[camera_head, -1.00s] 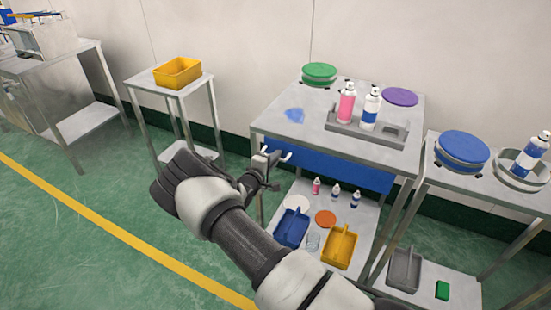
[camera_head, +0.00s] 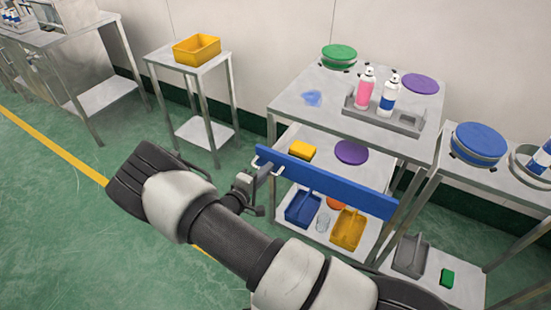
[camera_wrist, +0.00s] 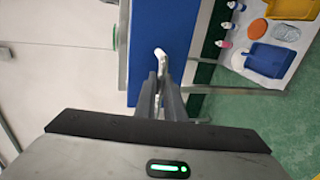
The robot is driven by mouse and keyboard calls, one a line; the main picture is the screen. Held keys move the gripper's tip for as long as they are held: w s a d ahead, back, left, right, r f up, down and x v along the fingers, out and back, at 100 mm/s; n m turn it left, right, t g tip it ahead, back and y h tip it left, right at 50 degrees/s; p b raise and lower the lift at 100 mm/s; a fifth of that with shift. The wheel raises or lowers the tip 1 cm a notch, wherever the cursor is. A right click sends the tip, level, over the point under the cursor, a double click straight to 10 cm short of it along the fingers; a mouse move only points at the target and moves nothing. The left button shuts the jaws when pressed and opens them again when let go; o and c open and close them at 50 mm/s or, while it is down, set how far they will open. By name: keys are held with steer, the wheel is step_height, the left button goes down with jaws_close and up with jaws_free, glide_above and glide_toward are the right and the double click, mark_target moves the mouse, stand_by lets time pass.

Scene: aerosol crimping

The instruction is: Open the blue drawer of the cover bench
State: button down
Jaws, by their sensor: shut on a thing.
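The blue drawer (camera_head: 325,181) of the cover bench (camera_head: 300,88) is pulled out toward me, and its long blue front stands clear of the bench. A yellow block (camera_head: 302,149) and a purple disc (camera_head: 351,152) show inside it. My gripper (camera_head: 262,176) is at the left end of the drawer front and shut on the white handle (camera_head: 267,163). In the wrist view my gripper (camera_wrist: 162,75) closes on the handle (camera_wrist: 160,54) against the blue front (camera_wrist: 160,30). The fingers hide part of the handle.
The bench top carries a green round lid (camera_head: 339,56), a grey rack (camera_head: 384,116) with two spray cans, and a purple lid (camera_head: 420,84). The shelf below holds a blue bin (camera_head: 303,208) and a yellow bin (camera_head: 347,229). A side table (camera_head: 462,185) stands close at right. Green floor is free at left.

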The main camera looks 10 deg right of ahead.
steer(key=shift+f+v, duration=0.2)
steer(key=shift+v, duration=0.7)
steer(key=shift+f+v, duration=0.15)
steer(key=shift+v, duration=0.7)
steer(key=c, duration=1.8)
jaws_free()
steer(key=shift+c, duration=0.2)
steer(key=shift+a, duration=0.1)
steer(key=v, duration=1.7)
steer(key=shift+s, duration=0.25)
